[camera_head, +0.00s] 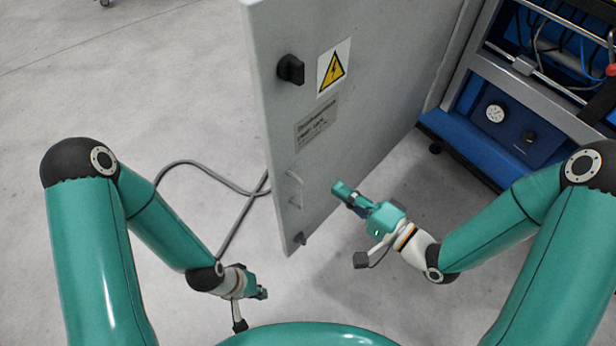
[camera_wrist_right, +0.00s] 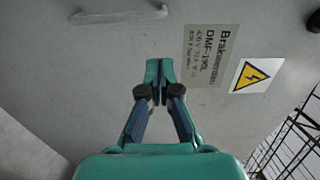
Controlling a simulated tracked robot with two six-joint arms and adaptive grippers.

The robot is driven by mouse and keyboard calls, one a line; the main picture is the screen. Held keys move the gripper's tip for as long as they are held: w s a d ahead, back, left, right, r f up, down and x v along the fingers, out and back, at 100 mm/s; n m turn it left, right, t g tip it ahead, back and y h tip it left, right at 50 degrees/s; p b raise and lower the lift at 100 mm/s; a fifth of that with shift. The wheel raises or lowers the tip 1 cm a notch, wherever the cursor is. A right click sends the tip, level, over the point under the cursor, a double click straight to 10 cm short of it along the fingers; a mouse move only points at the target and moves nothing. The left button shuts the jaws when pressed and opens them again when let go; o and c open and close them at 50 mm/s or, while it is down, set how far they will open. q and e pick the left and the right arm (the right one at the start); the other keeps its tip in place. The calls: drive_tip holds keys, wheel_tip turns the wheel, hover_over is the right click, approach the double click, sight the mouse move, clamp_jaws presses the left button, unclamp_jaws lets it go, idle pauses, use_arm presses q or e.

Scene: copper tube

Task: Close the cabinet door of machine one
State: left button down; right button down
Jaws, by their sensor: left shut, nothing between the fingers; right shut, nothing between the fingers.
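The grey cabinet door (camera_head: 375,75) stands wide open in the head view, its outer face with a black knob (camera_head: 291,69), a yellow warning sign (camera_head: 334,67) and a handle (camera_head: 294,188). My right gripper (camera_head: 338,189) is shut and empty, to the right of the handle and in front of the door's lower part. In the right wrist view the closed fingertips (camera_wrist_right: 159,66) point at the door face (camera_wrist_right: 120,60), beside its label (camera_wrist_right: 208,56). Whether they touch it I cannot tell. My left gripper (camera_head: 262,293) is shut and empty, below and left of the door's lower corner.
A grey cable (camera_head: 215,172) lies on the floor left of the door. The floor at the left is otherwise largely clear.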

sight(301, 163)
drive_tip(key=b+x, duration=0.6)
drive_tip(key=x, duration=0.3)
drive_tip(key=shift+b, duration=0.3)
